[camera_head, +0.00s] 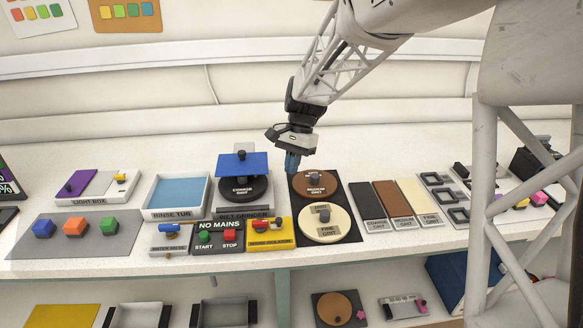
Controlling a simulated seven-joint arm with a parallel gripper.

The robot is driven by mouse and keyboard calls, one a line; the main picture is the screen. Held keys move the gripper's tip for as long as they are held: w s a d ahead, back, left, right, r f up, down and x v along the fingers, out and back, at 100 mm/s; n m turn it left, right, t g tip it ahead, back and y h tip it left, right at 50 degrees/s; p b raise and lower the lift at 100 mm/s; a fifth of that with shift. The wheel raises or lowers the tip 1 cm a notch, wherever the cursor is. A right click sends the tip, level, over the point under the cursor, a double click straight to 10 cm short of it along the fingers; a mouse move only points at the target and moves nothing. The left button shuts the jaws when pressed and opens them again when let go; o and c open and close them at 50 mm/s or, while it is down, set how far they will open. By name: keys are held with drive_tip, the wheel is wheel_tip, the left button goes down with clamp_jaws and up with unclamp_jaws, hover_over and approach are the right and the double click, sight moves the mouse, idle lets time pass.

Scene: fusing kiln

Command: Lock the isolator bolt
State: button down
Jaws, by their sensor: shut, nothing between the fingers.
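A yellow unit (270,236) stands at the front edge of the bench, just right of the start/stop panel; I take it for the isolator. A small red and dark bolt-like part (265,224) lies across its top. The label on its front is too small to read surely, and I cannot tell the bolt's position. My gripper (292,170) points down above the bench, behind and slightly right of the yellow unit and apart from it. Its blue fingers are shut and empty, between the blue plate and the medium grit lid.
The panel (218,237) reads NO MAINS, with green START and red STOP buttons. Behind it is the grinder with a tilted blue plate (243,164). Round medium (315,183) and fine grit (325,224) lids stand right. A rinse tub (178,195) stands left. Bare bench lies behind.

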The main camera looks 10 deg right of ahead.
drive_tip(key=s+d+r+n+t+h, duration=0.1)
drive_tip(key=s+d+r+n+t, duration=0.1)
drive_tip(key=s, duration=0.9)
drive_tip(key=s+d+r+n+t+h, duration=0.1)
drive_tip(key=s+d, duration=0.4)
drive_tip(key=s, duration=0.6)
drive_tip(key=s+d+r+n+t, duration=0.3)
drive_tip(key=s+d+n, duration=0.1)
drive_tip(key=s, duration=0.7)
drive_tip(key=shift+d+r+h, duration=0.2)
drive_tip(key=shift+r+h, duration=0.15)
drive_tip(key=shift+h, duration=0.05)
drive_tip(key=c, duration=1.8)
unclamp_jaws()
